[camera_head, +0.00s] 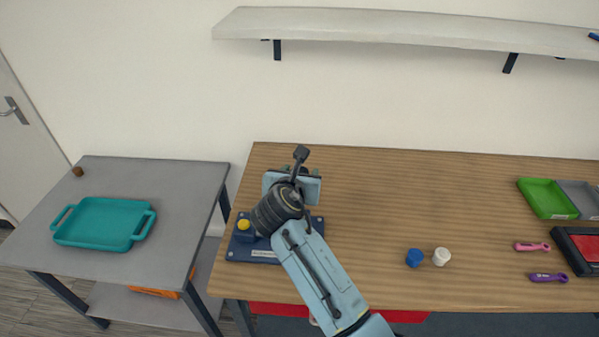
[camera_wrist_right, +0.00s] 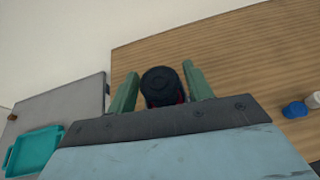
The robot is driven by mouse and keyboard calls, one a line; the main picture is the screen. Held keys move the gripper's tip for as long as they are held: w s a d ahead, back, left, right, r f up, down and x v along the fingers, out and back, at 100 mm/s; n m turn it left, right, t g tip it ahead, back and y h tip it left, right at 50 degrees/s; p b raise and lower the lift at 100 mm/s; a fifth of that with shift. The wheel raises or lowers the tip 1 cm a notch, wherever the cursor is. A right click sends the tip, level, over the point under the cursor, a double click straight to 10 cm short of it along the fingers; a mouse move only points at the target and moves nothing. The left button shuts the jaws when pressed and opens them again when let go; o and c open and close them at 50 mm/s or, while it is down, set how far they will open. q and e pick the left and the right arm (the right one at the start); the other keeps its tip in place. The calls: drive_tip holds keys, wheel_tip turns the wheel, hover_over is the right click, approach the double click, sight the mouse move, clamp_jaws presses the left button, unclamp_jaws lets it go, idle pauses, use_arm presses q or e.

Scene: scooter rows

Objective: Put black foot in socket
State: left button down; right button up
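My right arm reaches up over the left part of the wooden table. The right gripper (camera_wrist_right: 160,80) has green fingers on both sides of a round black piece with some red below it, which I take for the black foot (camera_wrist_right: 160,80). The fingers appear to be against its sides. In the head view the foot is mostly hidden behind my wrist parts, and the gripper (camera_head: 303,173) is above a blue base plate (camera_head: 240,252) with a yellow knob (camera_head: 243,225). I cannot make out the socket; my arm covers much of the plate. My left gripper is not in view.
A blue cap (camera_head: 414,257) and a white cap (camera_head: 441,256) stand on the wooden table (camera_head: 400,200). A green tray (camera_head: 546,198) and pink and purple tools are at right. A teal tray (camera_head: 103,238) is on the grey side table (camera_head: 185,190). The table's middle is clear.

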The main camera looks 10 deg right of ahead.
drive_tip(key=shift+r, duration=0.15)
drive_tip(key=v, duration=1.2)
